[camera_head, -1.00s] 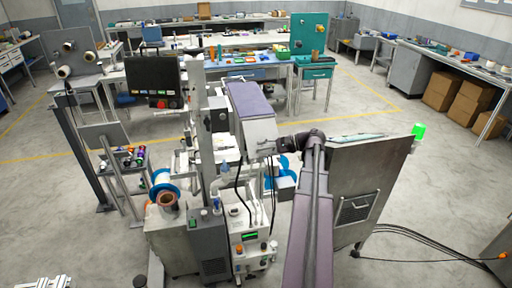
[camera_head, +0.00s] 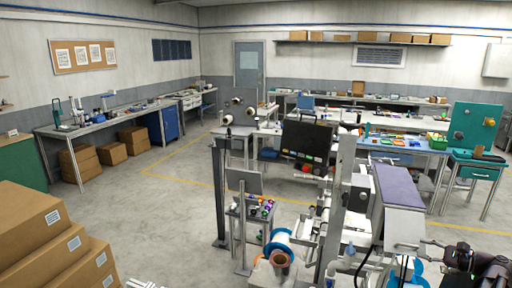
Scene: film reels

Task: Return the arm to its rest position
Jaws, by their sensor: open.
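My arm (camera_head: 488,265) shows as a dark purple-black link at the lower right corner, cut off by the picture's edge. My gripper (camera_head: 428,246) is at the left end of that link, small and partly seen, beside the purple-topped machine head (camera_head: 400,187). It looks open, with nothing visible between its fingers. I cannot tell whether it touches the machine.
A blue-rimmed reel (camera_head: 278,243) sits on the machine at lower centre. A small cart (camera_head: 250,217) with coloured reels stands left of it. Stacked cardboard boxes (camera_head: 40,235) fill the lower left. Open floor (camera_head: 180,215) lies between. Workbenches line the back.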

